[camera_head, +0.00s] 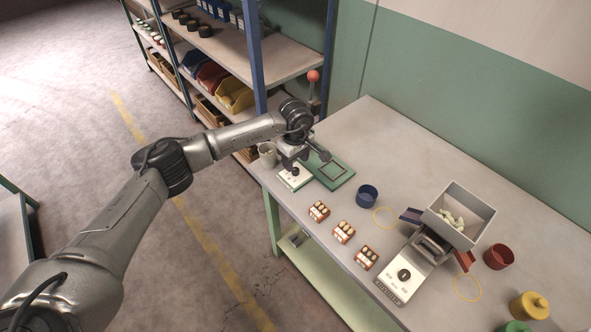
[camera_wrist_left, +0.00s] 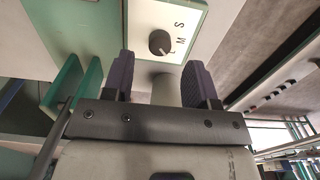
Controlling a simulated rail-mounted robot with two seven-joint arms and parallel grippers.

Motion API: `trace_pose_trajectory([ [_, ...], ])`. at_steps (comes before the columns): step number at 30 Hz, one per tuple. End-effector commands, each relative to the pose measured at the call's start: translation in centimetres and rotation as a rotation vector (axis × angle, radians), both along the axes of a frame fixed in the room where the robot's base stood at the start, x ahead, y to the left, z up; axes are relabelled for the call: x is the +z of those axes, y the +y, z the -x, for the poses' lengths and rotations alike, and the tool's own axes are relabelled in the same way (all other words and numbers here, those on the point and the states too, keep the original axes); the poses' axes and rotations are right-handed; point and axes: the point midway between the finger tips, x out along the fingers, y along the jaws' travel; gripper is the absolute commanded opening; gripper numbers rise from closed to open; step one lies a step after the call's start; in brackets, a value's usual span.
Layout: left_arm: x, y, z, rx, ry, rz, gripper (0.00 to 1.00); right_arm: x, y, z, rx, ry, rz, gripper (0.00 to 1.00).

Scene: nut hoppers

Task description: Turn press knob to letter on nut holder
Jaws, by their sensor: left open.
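The press knob (camera_wrist_left: 160,42) is a dark round dial on a white panel with the letters S, M and L, seen in the left wrist view. Its pale mark appears to point towards L. The press panel (camera_head: 290,181) is at the table's far left end in the head view. My left gripper (camera_wrist_left: 158,62) is open and empty, its purple fingers on either side just short of the knob. In the head view my left gripper (camera_head: 292,162) is above the panel. Nut holders (camera_head: 319,211), (camera_head: 343,232), (camera_head: 365,258) stand in a row; their letters are too small to read.
A nut hopper (camera_head: 463,212) with its own dial panel (camera_head: 402,278) stands to the right. A blue cup (camera_head: 367,196), red cup (camera_head: 499,257) and yellow lidded pot (camera_head: 530,306) are on the table. A red-ball lever (camera_head: 313,76) rises behind my wrist. Shelves stand behind.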

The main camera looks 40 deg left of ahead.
Motion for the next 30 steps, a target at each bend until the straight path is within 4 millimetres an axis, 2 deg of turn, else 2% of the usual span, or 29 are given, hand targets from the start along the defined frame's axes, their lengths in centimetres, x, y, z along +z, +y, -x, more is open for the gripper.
trace_pose_trajectory([
  [1,-1.0,-0.1,0.0,0.000,0.002,0.001,0.53,-0.3,0.0,0.0,0.000,0.000,0.000,0.43],
  [3,-1.9,0.0,0.0,0.000,0.001,0.002,0.53,-0.5,0.0,0.0,0.001,0.000,0.001,0.43],
  [9,-3.5,0.0,0.0,-0.001,0.000,0.001,0.53,-0.7,-0.1,0.0,0.002,0.001,0.003,0.43],
  [22,-4.0,0.0,0.0,-0.001,-0.001,0.001,0.53,-0.8,-0.1,0.0,0.002,0.002,0.003,0.43],
  [23,-4.0,0.0,0.0,-0.001,-0.001,0.001,0.52,-0.8,-0.1,0.0,0.002,0.002,0.003,0.43],
  [30,-4.0,0.0,0.0,-0.001,-0.001,0.001,0.29,-0.8,-0.1,0.0,0.002,0.002,0.002,0.43],
])
